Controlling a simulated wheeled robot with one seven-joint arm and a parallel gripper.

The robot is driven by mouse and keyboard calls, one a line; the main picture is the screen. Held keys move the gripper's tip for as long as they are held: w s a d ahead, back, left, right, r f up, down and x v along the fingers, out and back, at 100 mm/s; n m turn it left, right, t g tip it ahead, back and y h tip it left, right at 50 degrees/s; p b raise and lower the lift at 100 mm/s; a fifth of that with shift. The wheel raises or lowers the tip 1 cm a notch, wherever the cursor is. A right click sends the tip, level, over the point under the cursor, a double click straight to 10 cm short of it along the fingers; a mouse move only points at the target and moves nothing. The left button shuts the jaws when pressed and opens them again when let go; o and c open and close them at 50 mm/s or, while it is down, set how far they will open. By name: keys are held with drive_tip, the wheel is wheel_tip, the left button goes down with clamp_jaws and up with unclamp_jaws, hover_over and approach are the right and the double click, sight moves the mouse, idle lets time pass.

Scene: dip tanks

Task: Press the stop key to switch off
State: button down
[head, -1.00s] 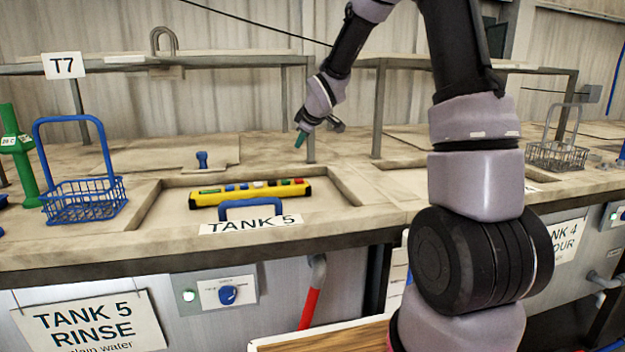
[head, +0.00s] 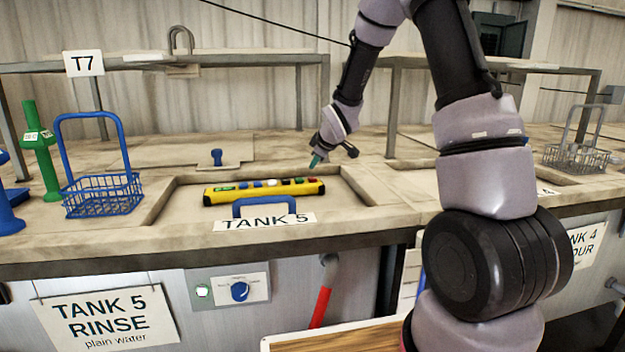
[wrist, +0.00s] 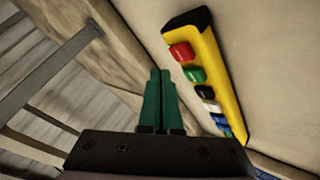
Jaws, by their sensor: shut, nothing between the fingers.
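A yellow control pendant (head: 232,195) with black ends lies on the recessed lid of tank 5. It has a row of coloured keys. The red key (head: 312,180) is at its right end, beside a green key (head: 299,181). In the wrist view the red key (wrist: 182,53) is nearest the pendant's far end, then the green key (wrist: 194,75), a black key (wrist: 205,91), a white one and blue. No lettering is readable on the keys. My gripper (head: 315,161) is shut and empty, above and behind the pendant's right end. Its green fingers (wrist: 160,78) show beside the keys, apart from them.
A blue lid handle (head: 264,203) stands in front of the pendant. A blue wire basket (head: 103,195) and green post (head: 41,150) are at left, a grey basket (head: 575,155) at right. A shelf frame (head: 391,110) rises behind my gripper. A blue knob (head: 239,291) is on the tank front.

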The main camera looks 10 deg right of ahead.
sight(315, 179)
drive_tip(key=shift+f, duration=0.8)
drive_tip(key=shift+f, duration=0.1)
idle(1.4)
drive_tip(key=shift+f, duration=0.3)
drive_tip(key=shift+f, duration=0.45)
idle(0.6)
drive_tip(key=shift+r, duration=0.9)
drive_tip(key=shift+r, duration=2.5)
